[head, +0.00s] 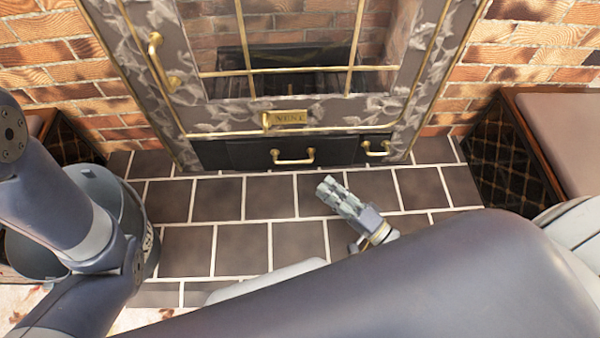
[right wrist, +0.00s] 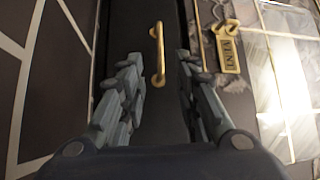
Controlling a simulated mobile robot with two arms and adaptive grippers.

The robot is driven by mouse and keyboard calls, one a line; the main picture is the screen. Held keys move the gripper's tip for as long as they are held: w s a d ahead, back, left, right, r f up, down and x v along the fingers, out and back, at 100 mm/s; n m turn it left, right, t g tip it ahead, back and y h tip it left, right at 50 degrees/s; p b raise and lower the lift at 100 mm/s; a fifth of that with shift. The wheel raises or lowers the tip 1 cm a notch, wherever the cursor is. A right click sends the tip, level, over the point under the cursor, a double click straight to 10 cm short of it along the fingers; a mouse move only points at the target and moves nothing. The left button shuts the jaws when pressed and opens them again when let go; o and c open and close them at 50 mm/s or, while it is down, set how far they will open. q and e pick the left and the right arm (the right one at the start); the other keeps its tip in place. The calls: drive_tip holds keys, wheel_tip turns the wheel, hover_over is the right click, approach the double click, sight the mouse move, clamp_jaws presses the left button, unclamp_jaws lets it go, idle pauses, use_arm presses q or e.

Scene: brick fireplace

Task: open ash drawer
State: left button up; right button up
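The ash drawer (head: 250,154) is a black front low under the fireplace door, and it looks shut. Its brass handle (head: 293,156) is a horizontal bar; in the right wrist view the brass handle (right wrist: 157,55) shows ahead between my fingers. My right gripper (head: 328,187) is over the dark tiles, in front of and a little right of the handle, apart from it. In the right wrist view my right gripper (right wrist: 160,78) is open, its fingers spread with nothing between the pads. My left arm comes in at the left; its gripper does not show.
A second brass handle (head: 376,149) is right of the drawer handle. A brass VENT plate (head: 289,118) sits above. The glass fireplace door (head: 200,95) has a brass handle at left. A grey bucket (head: 131,200) stands left and a bench (head: 560,130) right. The tiled hearth (head: 240,245) between is clear.

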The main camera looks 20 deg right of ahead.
drive_tip(key=b, duration=0.4)
approach(286, 152)
drive_tip(key=w+a+r, duration=0.1)
drive_tip(key=w+a, duration=0.1)
drive_tip(key=shift+w+a+r, duration=0.3)
drive_tip(key=shift+w+a, duration=0.05)
drive_tip(key=shift+w, duration=0.2)
clamp_jaws()
